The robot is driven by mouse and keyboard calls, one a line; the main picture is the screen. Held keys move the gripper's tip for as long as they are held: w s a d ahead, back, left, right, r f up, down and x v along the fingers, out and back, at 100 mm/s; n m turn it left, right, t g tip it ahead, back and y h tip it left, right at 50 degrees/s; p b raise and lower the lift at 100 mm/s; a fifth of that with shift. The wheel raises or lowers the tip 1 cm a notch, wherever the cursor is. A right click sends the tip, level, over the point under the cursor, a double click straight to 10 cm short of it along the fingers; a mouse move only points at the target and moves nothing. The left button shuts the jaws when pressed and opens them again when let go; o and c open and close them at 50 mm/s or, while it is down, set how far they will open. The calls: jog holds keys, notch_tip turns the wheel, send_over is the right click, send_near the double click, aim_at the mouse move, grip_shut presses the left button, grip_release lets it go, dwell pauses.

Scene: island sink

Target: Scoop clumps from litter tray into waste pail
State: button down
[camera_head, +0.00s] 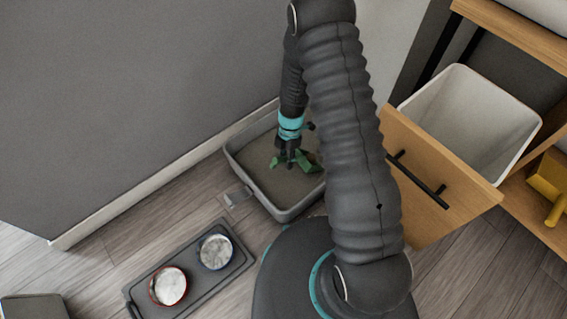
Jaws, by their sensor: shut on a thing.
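The grey litter tray (283,215) stands on the floor against the wall, with grey-brown litter (275,186) in it. My gripper (290,158) points down over the tray and is shut on a green scoop (306,162). The scoop is low at the litter; I cannot tell if it touches or carries anything. My arm hides the tray's right part, and no clumps can be made out. The white waste pail (470,112) sits in a pulled-out wooden-fronted drawer at the right; the part of its inside that shows looks empty.
A grey feeding tray (222,278) with two bowls, one red-rimmed (168,286) and one dark (215,251), lies on the floor at lower left. The drawer front with its black handle (417,180) stands between tray and pail. A yellow object (550,184) is at far right.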

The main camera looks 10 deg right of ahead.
notch_tip(320, 180, up, 16)
jog(key=p, duration=0.4)
jog(key=shift+s+a+f, duration=0.2)
jog(key=shift+a+f, duration=0.05)
jog(key=shift+a, duration=0.15)
